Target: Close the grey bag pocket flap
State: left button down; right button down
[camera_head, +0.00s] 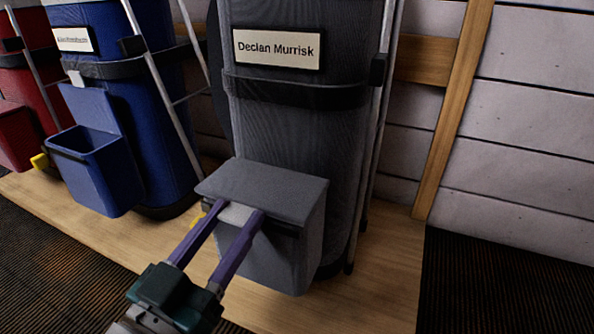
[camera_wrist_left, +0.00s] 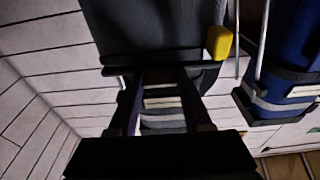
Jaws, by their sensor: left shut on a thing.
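The grey bag (camera_head: 300,130) stands upright with a "Declan Murrisk" name plate (camera_head: 278,48) on it. Its grey pocket (camera_head: 285,262) is low on the front. The pocket flap (camera_head: 262,185) lies nearly level over the pocket's top; whether its front edge is fully seated I cannot tell. My left gripper (camera_head: 236,216) is at the flap's front edge, its two purple fingers shut on the light grey tab (camera_head: 237,212). In the left wrist view the fingers (camera_wrist_left: 161,82) reach to the dark edge of the grey pocket. My right gripper is not in view.
A blue bag (camera_head: 150,120) with its pocket (camera_head: 100,170) open, its flap raised, stands to the left. A red bag (camera_head: 35,80) is farther left. A yellow piece (camera_wrist_left: 219,42) sits beside the grey pocket. A wooden post (camera_head: 455,110) and pale wall are right.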

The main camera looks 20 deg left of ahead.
pick_arm(q)
jog(key=shift+f, duration=0.2)
jog(key=c, duration=0.8)
grip_release()
jog(key=o, duration=0.5)
jog(key=shift+w+r, duration=0.1)
jog(key=shift+r, duration=0.05)
jog(key=s+p, duration=0.1)
jog(key=s, duration=0.2)
jog(key=s+f, duration=0.1)
jog(key=s, duration=0.2)
jog(key=s+p, duration=0.1)
jog(key=s, duration=0.3)
jog(key=shift+a+f+p, duration=0.25)
jog(key=shift+a+p, duration=0.05)
jog(key=shift+a, duration=0.1)
jog(key=shift+w, duration=0.1)
